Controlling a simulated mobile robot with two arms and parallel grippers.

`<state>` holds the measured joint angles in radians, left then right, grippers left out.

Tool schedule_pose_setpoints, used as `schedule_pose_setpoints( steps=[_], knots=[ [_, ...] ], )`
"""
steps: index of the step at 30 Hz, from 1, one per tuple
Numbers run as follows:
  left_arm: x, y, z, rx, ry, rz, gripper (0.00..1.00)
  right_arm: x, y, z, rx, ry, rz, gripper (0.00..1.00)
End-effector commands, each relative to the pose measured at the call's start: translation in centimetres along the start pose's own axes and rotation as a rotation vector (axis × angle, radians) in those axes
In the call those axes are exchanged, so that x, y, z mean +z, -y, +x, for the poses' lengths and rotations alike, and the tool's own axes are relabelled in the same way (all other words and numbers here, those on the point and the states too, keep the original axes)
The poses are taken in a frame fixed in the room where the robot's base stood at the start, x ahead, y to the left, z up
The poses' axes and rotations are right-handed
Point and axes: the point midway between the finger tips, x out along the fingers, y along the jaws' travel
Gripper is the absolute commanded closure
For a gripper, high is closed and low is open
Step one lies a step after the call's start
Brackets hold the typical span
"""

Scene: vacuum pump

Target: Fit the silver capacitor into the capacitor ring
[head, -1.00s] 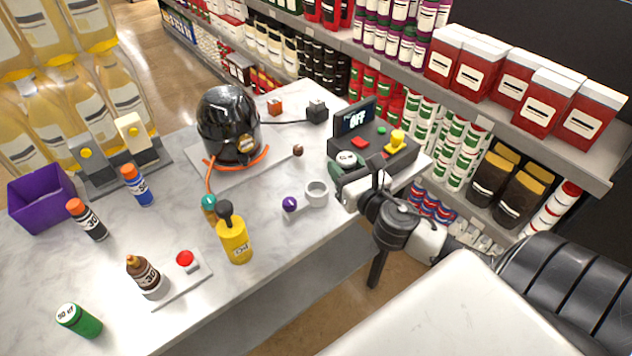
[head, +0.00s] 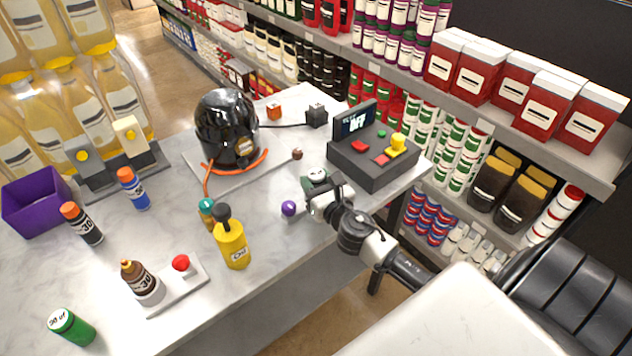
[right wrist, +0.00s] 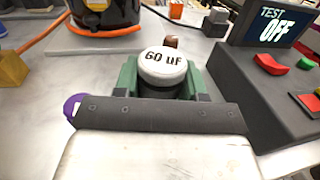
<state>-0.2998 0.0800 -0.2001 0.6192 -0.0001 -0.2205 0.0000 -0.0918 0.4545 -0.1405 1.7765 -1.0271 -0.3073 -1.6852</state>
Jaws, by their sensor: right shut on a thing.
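The capacitor, with a white top marked "60 uF" (right wrist: 162,64), sits upright between the green fingers of my right gripper (right wrist: 163,80). In the head view, my right gripper (head: 318,184) is shut on this capacitor (head: 317,175) at the counter's right part, left of the test console. The capacitor ring is hidden behind the gripper; only the purple ball (head: 289,208) at its end shows, also in the right wrist view (right wrist: 72,105). I cannot tell whether the capacitor is above or inside the ring. My left gripper is not in view.
The test console (head: 372,160) stands right of my gripper; its screen reads "TEST OFF" in the wrist view. The black pump (head: 226,125) is behind, a yellow oil bottle (head: 232,245) to the left.

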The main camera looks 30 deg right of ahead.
Motion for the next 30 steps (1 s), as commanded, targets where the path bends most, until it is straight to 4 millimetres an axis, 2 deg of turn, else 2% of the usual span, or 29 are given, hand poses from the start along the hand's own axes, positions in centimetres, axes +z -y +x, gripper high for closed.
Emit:
schedule_pose_setpoints(
  steps=[5, 6, 10, 21, 26, 30],
  knots=[
    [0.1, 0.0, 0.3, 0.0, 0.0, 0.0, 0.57, -0.4, 0.0, 0.0, 0.0, 0.0, -0.001, 0.85],
    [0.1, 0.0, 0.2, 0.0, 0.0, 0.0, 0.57, -0.3, 0.0, 0.0, 0.0, 0.0, -0.001, 0.55],
    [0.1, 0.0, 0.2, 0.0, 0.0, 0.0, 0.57, -0.2, 0.0, 0.0, 0.0, -0.001, -0.001, 0.35],
    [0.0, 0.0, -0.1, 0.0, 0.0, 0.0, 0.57, 0.1, 0.0, -0.2, 0.0, -0.001, 0.0, 0.34],
    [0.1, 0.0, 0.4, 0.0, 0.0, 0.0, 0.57, -0.2, 0.0, -2.7, 0.001, -0.003, -0.002, 0.34],
    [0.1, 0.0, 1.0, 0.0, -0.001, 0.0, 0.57, -0.3, 0.0, -5.8, 0.0, -0.004, 0.0, 0.34]
  ],
)
